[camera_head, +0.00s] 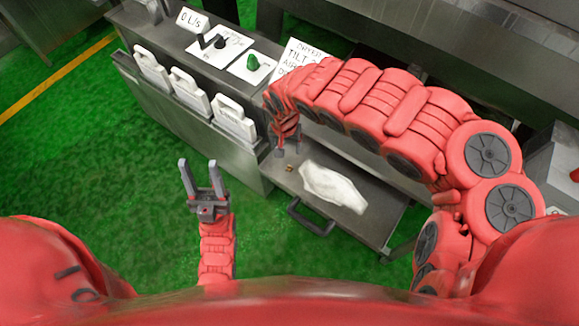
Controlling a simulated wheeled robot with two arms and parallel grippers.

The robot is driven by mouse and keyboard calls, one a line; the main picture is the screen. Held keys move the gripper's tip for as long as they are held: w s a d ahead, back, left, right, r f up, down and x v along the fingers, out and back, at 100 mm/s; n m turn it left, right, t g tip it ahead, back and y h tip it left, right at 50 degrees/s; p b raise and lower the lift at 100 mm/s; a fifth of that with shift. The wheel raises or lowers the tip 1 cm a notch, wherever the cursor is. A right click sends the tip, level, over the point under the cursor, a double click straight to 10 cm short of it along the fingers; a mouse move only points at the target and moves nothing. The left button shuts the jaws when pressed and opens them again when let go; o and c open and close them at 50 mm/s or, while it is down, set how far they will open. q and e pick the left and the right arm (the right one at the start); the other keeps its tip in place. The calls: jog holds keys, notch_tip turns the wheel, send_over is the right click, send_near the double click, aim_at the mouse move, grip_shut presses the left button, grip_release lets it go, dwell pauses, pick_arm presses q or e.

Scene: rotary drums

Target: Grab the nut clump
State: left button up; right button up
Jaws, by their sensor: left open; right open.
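The nut clump appears to be a small brown piece (290,168) lying on the metal tray (372,212), near its left edge. My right gripper (288,154) hangs just above and behind the brown piece, its fingers pointing down and apart. It holds nothing that I can see. My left gripper (198,163) is open and empty, over the green floor to the left of the tray, its fingers pointing away from me.
A white cloth or bag (333,187) lies on the tray, right of the brown piece. The tray has a dark front handle (310,217). A metal cabinet (190,122) with several white holders stands at left. Green floor (110,185) is clear.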

jog(key=b, duration=0.6)
send_near(289, 167)
jog(key=f, duration=0.3)
jog(key=shift+a, duration=0.3)
jog(key=shift+w+d+f+p, duration=0.1)
jog(key=shift+w+f+p, duration=0.05)
jog(key=shift+f, duration=0.7)
jog(key=shift+w+d+f+p, duration=0.1)
jog(key=shift+d+f, duration=0.05)
jog(key=shift+f, duration=0.75)
jog(key=shift+w+d+f+p, duration=0.1)
jog(key=shift+w+f+p, duration=0.05)
jog(key=shift+f, duration=0.7)
jog(key=shift+w+d+f, duration=0.1)
jog(key=shift+d+f, duration=0.05)
jog(key=shift+f, duration=0.3)
grip_shut()
